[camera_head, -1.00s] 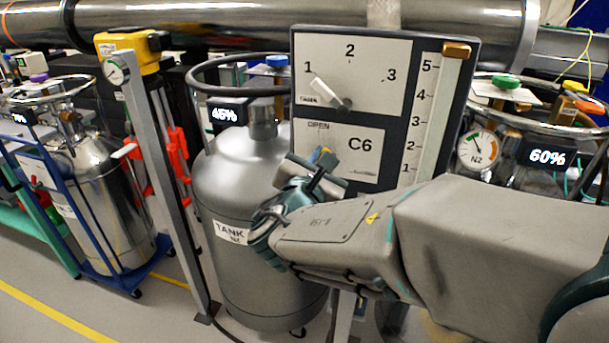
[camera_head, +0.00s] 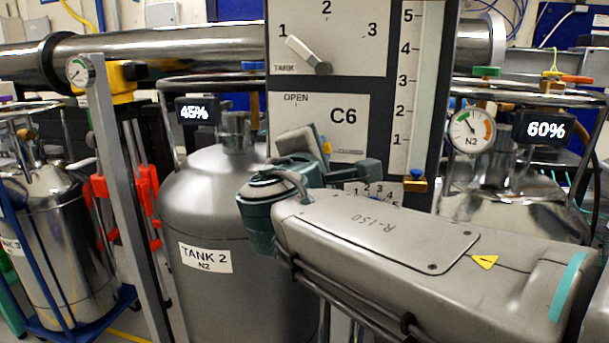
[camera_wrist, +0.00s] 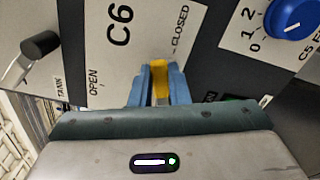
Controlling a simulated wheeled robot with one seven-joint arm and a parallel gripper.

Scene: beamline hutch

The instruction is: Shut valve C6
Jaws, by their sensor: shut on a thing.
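The C6 plate (camera_head: 345,112) is a white label on a dark panel, with OPEN at its upper left in the head view. In the wrist view the C6 plate (camera_wrist: 125,35) shows turned on its side, with OPEN at the lower left and CLOSED at the right. My gripper (camera_wrist: 160,85) has its blue fingers shut on the yellow handle (camera_wrist: 159,68) of valve C6, at the plate's edge between the two words. In the head view my gripper (camera_head: 318,158) is in front of the plate's lower part and hides most of the handle. The handle's exact angle is unclear.
Above C6 is a grey pointer lever (camera_head: 308,55) at 1. A blue knob (camera_wrist: 290,15) labelled C5 is close to the gripper. A vertical scale (camera_head: 412,85) is to the right. Tank 2 (camera_head: 215,210) stands behind, left. A post with a gauge (camera_head: 105,160) stands further left.

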